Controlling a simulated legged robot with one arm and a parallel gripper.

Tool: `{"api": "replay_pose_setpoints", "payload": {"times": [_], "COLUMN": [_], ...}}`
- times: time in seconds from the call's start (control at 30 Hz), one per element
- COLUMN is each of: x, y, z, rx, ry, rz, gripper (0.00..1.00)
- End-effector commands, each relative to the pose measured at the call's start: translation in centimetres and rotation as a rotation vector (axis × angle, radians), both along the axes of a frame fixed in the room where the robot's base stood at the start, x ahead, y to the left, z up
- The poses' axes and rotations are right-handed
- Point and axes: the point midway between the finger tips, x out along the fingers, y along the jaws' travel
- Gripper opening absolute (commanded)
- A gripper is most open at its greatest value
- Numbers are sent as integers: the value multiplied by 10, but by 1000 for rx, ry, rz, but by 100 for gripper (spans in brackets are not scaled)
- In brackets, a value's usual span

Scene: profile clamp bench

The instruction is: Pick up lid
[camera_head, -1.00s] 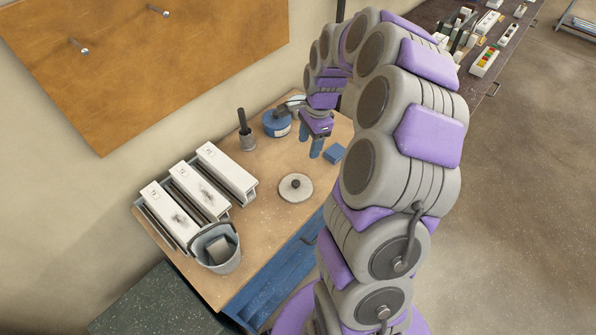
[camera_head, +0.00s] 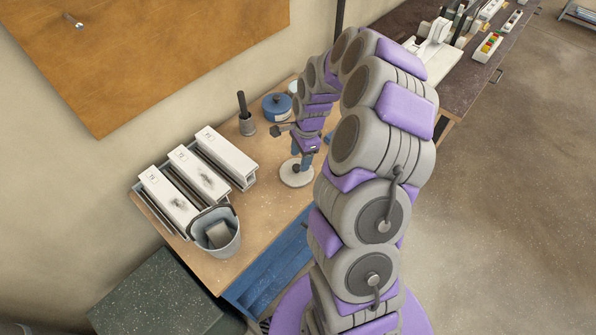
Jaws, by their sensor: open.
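The lid (camera_head: 296,178) is a pale round disc with a dark knob at its centre. It lies flat on the wooden bench top, right of the white profiles. The fingers overlap the far part of the lid in this view. I cannot tell whether they touch the knob or are still above it.
A blue round tin (camera_head: 277,106) and a cup with a dark handle (camera_head: 246,122) stand behind the lid. White profiles (camera_head: 200,175) and a grey bucket (camera_head: 226,240) fill the bench's left side. Bare wood (camera_head: 262,205) lies left of the lid.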

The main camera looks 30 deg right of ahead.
Motion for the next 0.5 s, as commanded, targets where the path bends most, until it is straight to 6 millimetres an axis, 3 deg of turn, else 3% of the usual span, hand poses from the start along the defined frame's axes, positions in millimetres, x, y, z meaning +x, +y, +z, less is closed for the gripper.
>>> {"api": "replay_pose_setpoints", "payload": {"times": [0.23, 0.5], "x": [4, 4], "y": [4, 3], "z": [-38, -41], "rx": [5, 5], "ry": [4, 0], "rz": [2, 0], "gripper": [59, 59]}}
